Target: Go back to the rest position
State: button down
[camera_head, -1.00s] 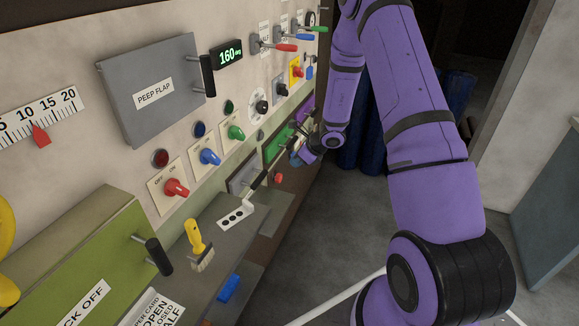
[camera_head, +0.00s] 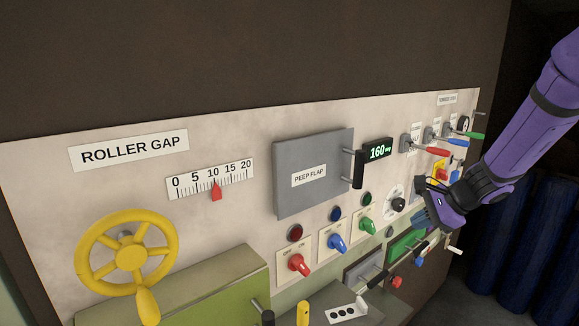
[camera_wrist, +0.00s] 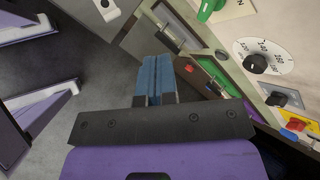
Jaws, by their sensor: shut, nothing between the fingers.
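My gripper (camera_head: 421,220) is at the right of the head view, in front of the control panel's lower right part. In the wrist view its two blue fingers (camera_wrist: 156,80) are shut together with nothing between them. They appear clear of the panel, with grey floor partly behind them. My purple arm comes in from the upper right of the head view and hides part of the panel's right end.
The panel carries a yellow handwheel (camera_head: 130,255), a grey peep flap (camera_head: 310,180), a red knob (camera_head: 299,264), a blue knob (camera_head: 336,242), a green knob (camera_head: 367,223) and a red lever (camera_head: 430,149). Dark blue cylinders (camera_head: 530,235) stand at the right.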

jog(key=s+a+r+n+g+h, duration=0.1)
jog(key=s+a+r+n, duration=0.1)
jog(key=s+r+n, duration=0.5)
jog(key=s+a+r+n+h, duration=0.1)
jog(key=s+a+r+n, duration=0.2)
jog(key=s+r, duration=0.4)
jog(key=s+d+r+n+h, duration=0.1)
jog(key=s+n, duration=0.1)
jog(key=s, duration=0.3)
jog(key=s+d+r+n+t+h, duration=0.1)
jog(key=s+n+h, duration=0.1)
jog(key=s, duration=0.4)
jog(key=s+d+r+n+h, duration=0.1)
jog(key=s+n, duration=0.2)
jog(key=s, duration=0.2)
jog(key=shift+s, duration=0.15)
jog(key=shift+d+r, duration=0.1)
